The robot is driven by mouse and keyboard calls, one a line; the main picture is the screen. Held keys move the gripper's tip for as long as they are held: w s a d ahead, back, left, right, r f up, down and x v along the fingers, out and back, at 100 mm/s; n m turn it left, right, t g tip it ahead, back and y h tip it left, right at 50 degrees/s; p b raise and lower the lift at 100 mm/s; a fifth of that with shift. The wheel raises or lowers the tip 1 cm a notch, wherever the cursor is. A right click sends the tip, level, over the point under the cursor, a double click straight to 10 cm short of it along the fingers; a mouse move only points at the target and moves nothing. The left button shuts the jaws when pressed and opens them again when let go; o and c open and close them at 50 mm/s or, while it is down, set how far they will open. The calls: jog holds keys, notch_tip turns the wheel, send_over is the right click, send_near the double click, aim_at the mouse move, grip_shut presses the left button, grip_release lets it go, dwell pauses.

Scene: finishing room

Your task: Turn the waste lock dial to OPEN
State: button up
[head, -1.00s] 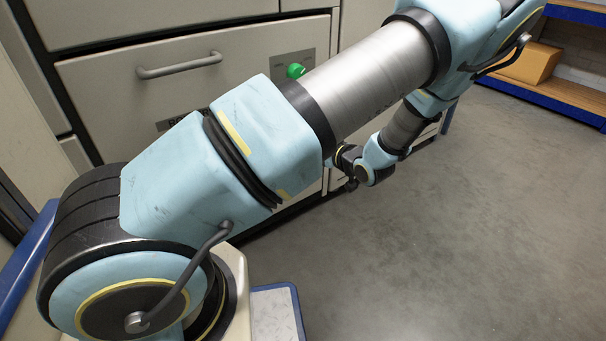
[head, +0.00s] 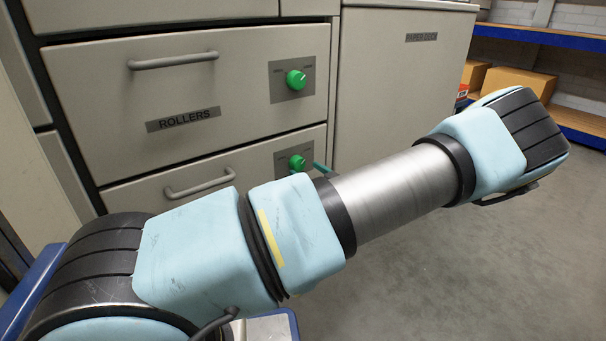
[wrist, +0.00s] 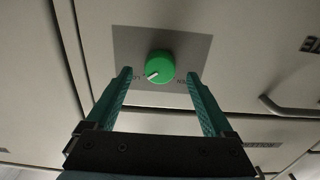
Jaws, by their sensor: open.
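A round green dial (wrist: 160,65) sits on a grey plate (wrist: 190,45) in the wrist view. Its white pointer mark is toward the dial's lower left in that view. Small words stand on both sides of it, too small to read for sure. My gripper (wrist: 160,76) is open, one finger on each side of the dial; I cannot tell whether they touch it. In the head view this looks like the lower drawer's dial (head: 297,162), with a teal finger beside it. My arm hides that drawer's label in the head view.
The upper drawer, labelled ROLLERS (head: 183,120), has a similar green dial (head: 296,79) and a bar handle (head: 173,61). The lower drawer's handle (head: 200,184) lies left of its dial. Boxes (head: 522,84) stand on shelving at the right. Floor is clear at lower right.

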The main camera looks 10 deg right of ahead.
aim_at(298, 164)
jog(key=shift+b+x, duration=0.3)
jog(key=shift+x, duration=1.15)
jog(key=shift+c, duration=0.4)
jog(key=c, duration=1.3)
